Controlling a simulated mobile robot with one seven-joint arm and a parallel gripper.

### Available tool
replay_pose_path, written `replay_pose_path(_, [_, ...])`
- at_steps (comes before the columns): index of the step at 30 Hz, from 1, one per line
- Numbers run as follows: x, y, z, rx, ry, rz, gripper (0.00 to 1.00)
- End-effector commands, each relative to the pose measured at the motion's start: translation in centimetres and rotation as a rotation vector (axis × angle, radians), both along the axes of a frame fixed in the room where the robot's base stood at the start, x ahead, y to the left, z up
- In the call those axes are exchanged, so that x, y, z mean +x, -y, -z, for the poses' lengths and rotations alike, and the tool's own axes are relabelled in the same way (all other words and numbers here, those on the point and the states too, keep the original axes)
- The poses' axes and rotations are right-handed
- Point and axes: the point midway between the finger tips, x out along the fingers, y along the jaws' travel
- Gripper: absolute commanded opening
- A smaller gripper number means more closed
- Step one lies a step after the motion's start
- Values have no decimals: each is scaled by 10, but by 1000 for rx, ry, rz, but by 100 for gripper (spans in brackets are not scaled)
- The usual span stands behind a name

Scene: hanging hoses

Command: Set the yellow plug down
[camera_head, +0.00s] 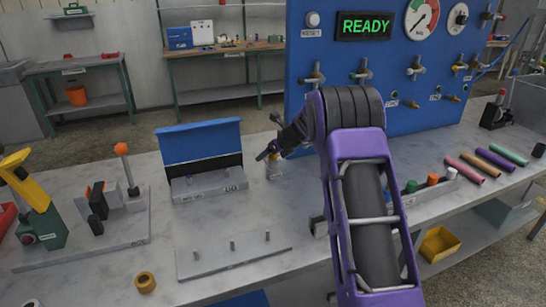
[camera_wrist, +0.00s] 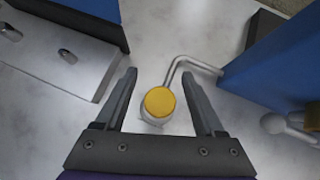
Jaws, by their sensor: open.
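The yellow plug (camera_wrist: 159,102) shows in the wrist view as a round yellow cap. It sits on top of a pale upright fitting (camera_wrist: 153,120), where a bent metal pipe (camera_wrist: 180,66) from the blue panel ends. My gripper (camera_wrist: 160,82) is open, one finger on each side of the plug, with visible gaps between. In the head view my gripper (camera_head: 270,155) points down-left by a small pale upright piece (camera_head: 274,171) on the bench, just right of the blue-lidded box. The yellow top is not clear there.
The blue panel (camera_head: 410,100) with gauges stands behind and to the right. The blue-lidded box (camera_head: 205,185) is close on the left. A three-pin plate (camera_head: 230,254) lies in front. A row of plugs (camera_head: 432,180) and coloured tubes (camera_head: 480,165) lie to the right.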

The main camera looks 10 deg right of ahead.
Motion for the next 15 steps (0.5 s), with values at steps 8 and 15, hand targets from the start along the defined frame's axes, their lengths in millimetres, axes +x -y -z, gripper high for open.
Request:
replay_pose_path(8, [0,0,0,0,0,0,24])
replay_pose_path(15, [0,0,0,0,0,0,0])
